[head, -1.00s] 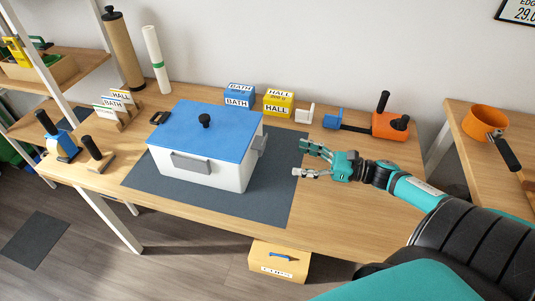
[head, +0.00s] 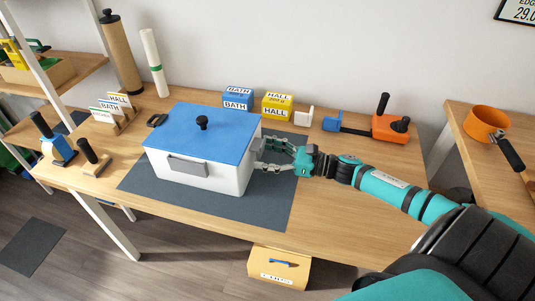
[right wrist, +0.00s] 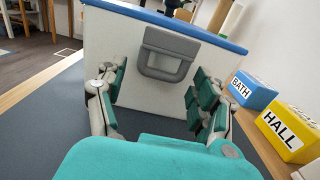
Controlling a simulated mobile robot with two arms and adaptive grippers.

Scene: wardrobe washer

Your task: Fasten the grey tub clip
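A white tub (head: 205,175) with a blue lid (head: 205,132) stands on the dark mat. A grey fitting (head: 187,166) is on its front face. A grey looped clip (right wrist: 168,55) lies against the side facing my right gripper, its upper part just under the lid edge in the right wrist view. That clip is mostly hidden by the fingers in the head view. My right gripper (head: 268,157) is open at the tub's right side. In the right wrist view its fingers (right wrist: 160,84) stand either side of the clip, apparently not touching it. My left gripper is not in view.
A dark looped part (head: 156,120) sticks out at the tub's left. Blue BATH (head: 238,101) and yellow HALL (head: 277,107) boxes stand behind. An orange tool (head: 390,128) lies at the back right. Dark-handled tools (head: 92,158) stand left. The mat's front strip (head: 220,213) is clear.

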